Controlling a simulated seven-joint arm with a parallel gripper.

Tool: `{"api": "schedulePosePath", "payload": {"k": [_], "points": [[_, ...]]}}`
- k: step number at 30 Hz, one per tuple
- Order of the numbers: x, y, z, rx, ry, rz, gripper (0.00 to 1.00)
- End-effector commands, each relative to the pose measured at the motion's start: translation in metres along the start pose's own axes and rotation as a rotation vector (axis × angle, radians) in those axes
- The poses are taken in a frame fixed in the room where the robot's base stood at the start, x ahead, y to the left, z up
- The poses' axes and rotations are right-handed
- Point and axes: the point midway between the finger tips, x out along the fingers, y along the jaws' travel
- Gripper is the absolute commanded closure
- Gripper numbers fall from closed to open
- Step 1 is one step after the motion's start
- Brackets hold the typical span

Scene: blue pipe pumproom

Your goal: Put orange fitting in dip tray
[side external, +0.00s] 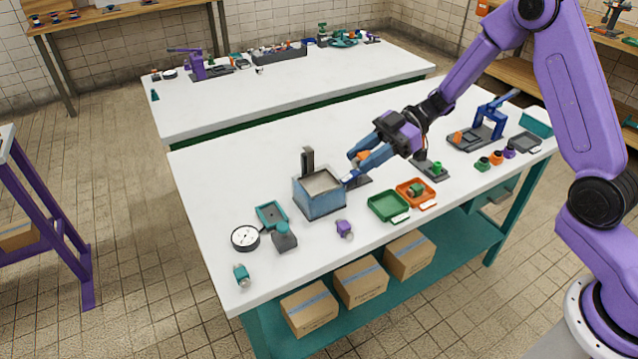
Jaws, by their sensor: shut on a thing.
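My gripper (358,161) has blue fingers and reaches left over the middle of the white bench. It is shut on the orange fitting (362,156), which shows between the fingers and is partly hidden by them. A blue-grey open box (320,206) with a pale grey filling and a dark upright post at its back stands just left of the gripper; it looks like the dip tray. The fitting is to the right of this box, not over it. A dark flat plate (359,183) lies below the fingers; whether the fitting touches it, I cannot tell.
A green tray (386,209) and an orange tray (428,202) lie at the front edge. A purple fitting (344,229), a teal tray (270,214) and a round gauge (245,238) lie near the box. A blue press (490,120) stands at right. The bench's back left is clear.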

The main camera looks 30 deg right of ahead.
Motion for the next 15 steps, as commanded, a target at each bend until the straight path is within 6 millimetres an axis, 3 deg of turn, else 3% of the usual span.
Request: {"api": "schedulePosePath", "payload": {"k": [5,15], "points": [[-0.005,0.004,0.007,-0.011,0.001,-0.024,1.0],[0.02,0.054,0.023,-0.014,0.0,-0.026,1.0]]}}
